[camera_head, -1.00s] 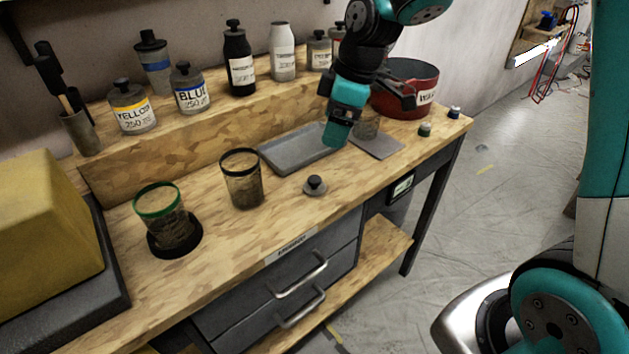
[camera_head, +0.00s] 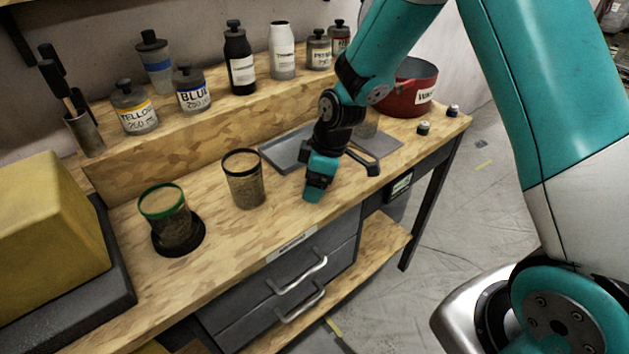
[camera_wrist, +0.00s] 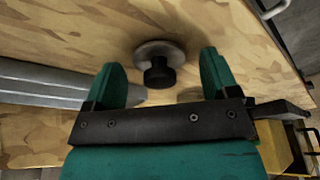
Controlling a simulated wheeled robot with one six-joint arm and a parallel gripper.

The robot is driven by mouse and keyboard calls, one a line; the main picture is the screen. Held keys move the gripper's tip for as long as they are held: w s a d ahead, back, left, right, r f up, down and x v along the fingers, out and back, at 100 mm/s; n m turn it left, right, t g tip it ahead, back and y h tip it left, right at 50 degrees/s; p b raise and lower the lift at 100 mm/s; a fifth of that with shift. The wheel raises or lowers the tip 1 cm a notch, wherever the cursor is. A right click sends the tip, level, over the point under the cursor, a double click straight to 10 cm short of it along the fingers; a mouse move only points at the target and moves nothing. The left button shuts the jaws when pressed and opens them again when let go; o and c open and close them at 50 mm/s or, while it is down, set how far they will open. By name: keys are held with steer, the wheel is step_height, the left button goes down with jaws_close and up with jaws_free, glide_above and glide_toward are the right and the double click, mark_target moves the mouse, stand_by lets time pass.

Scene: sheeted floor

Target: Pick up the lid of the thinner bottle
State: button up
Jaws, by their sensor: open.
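A small grey disc-shaped lid with a black knob (camera_wrist: 157,62) lies on the wooden worktop in the wrist view. My gripper (camera_head: 312,191) is low over the front of the worktop. In the wrist view my gripper (camera_wrist: 160,74) is open, with one green finger on each side of the knob; whether either touches it I cannot tell. In the head view my gripper hides the lid. I cannot tell which is the thinner bottle.
A black-rimmed cup (camera_head: 244,180) and a green-rimmed cup (camera_head: 169,215) stand left of my gripper. A grey tray (camera_head: 284,152) lies behind it. A red pot (camera_head: 409,90) is at the back right. The drawers (camera_head: 290,280) are below the worktop's front edge.

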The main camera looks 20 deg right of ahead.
steer(key=c, duration=0.9)
steer(key=shift+c, duration=0.3)
steer(key=shift+r, duration=0.1)
